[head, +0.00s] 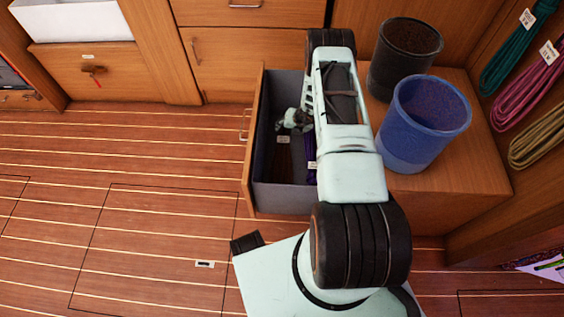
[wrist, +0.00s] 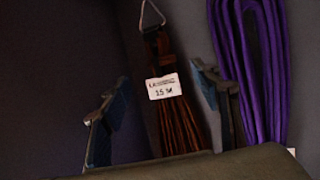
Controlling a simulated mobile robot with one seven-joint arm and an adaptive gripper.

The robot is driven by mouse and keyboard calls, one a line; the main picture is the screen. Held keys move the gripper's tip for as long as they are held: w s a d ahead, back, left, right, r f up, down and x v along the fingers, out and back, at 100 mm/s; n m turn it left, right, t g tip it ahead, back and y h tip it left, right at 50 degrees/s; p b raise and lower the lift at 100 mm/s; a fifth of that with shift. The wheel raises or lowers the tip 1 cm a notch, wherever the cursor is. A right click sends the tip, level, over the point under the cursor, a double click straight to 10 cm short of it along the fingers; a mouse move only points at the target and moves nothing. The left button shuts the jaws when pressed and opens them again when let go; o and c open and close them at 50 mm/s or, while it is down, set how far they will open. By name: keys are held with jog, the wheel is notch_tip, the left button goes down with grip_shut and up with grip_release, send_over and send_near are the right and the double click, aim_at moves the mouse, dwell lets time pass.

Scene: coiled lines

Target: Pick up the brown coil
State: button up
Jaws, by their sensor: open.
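The brown coil (wrist: 185,125) hangs or lies against the grey inside of the open drawer, with a metal ring at its top and a white "15 M" tag (wrist: 163,87). My gripper (wrist: 160,78) is open, with one finger on each side of the coil in the picture. The fingers do not visibly touch it, and its lower end is hidden by the gripper body. In the head view, my gripper (head: 290,122) is over the drawer, and the brown coil (head: 284,158) shows dimly below it.
A purple coil (wrist: 248,65) is just right of the brown one. The drawer (head: 283,200) has walls around the coils. A blue bucket (head: 425,120) and a dark bucket (head: 403,55) stand on the wooden top at right. Teal, pink and tan coils hang at far right.

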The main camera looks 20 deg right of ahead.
aim_at(285, 133)
jog(key=b+x, duration=0.1)
jog(key=x, duration=0.2)
jog(key=shift+s+d, duration=0.1)
jog(key=b+x, duration=0.3)
jog(key=x, duration=0.1)
jog(key=shift+s+f, duration=0.1)
jog(key=shift+s, duration=0.2)
jog(key=shift+w+f+b, duration=0.35)
jog(key=shift+f+b, duration=0.1)
jog(key=shift+b, duration=0.1)
jog(key=shift+r, duration=0.1)
grip_shut()
